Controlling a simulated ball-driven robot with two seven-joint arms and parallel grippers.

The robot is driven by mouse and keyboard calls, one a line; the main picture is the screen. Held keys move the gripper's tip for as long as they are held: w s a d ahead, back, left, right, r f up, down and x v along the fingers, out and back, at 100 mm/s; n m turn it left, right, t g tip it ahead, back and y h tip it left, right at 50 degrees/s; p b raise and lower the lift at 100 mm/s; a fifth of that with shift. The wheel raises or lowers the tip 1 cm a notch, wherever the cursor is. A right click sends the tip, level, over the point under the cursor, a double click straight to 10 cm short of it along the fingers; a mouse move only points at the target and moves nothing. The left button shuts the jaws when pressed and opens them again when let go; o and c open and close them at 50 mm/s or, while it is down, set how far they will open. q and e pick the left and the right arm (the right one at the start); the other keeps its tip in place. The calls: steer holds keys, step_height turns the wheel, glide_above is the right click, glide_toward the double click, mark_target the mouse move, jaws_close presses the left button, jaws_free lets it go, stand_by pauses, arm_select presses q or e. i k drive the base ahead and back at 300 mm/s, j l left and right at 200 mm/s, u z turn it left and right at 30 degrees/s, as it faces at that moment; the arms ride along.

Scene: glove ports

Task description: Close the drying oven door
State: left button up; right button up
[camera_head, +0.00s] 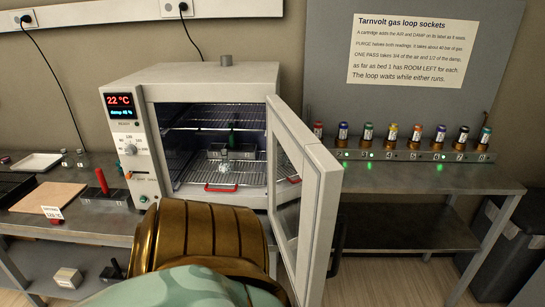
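The drying oven (212,84) stands on the bench with its door (305,200) wide open. The door swings out toward me on the oven's right side, its window facing left. Inside are wire racks, and a small metallic item (223,167) sits on the lower rack, which has a red handle (221,189). A large brass and teal part, apparently mine, fills the bottom centre and hides the oven's lower front. I see neither gripper clearly. A dark shape (338,238) shows just right of the door's lower edge; I cannot tell what it is.
A gas loop socket panel (410,155) with several cartridges stands right of the door, under a sign (412,52). Left of the oven are a red-handled tool (102,182), a wooden board (48,197) and a white tray (36,162). A dark bin (503,250) stands at the right.

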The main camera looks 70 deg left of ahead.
mark_target(303, 217)
steer(key=i+u, duration=0.15)
steer(key=u, duration=0.35)
steer(key=i+u, duration=0.2)
steer(key=u, duration=0.3)
steer(key=i+u, duration=0.15)
steer(key=u, duration=0.35)
steer(key=i+l+u, duration=0.15)
steer(key=u, duration=0.35)
steer(key=i+l+u, duration=0.1)
steer(key=u, duration=0.4)
steer(key=i+l+u, duration=0.25)
steer(key=u, duration=0.2)
steer(key=i+l+u, duration=0.2)
steer(key=l+u, duration=0.2)
steer(key=k+u, duration=0.2)
steer(key=k, duration=0.15)
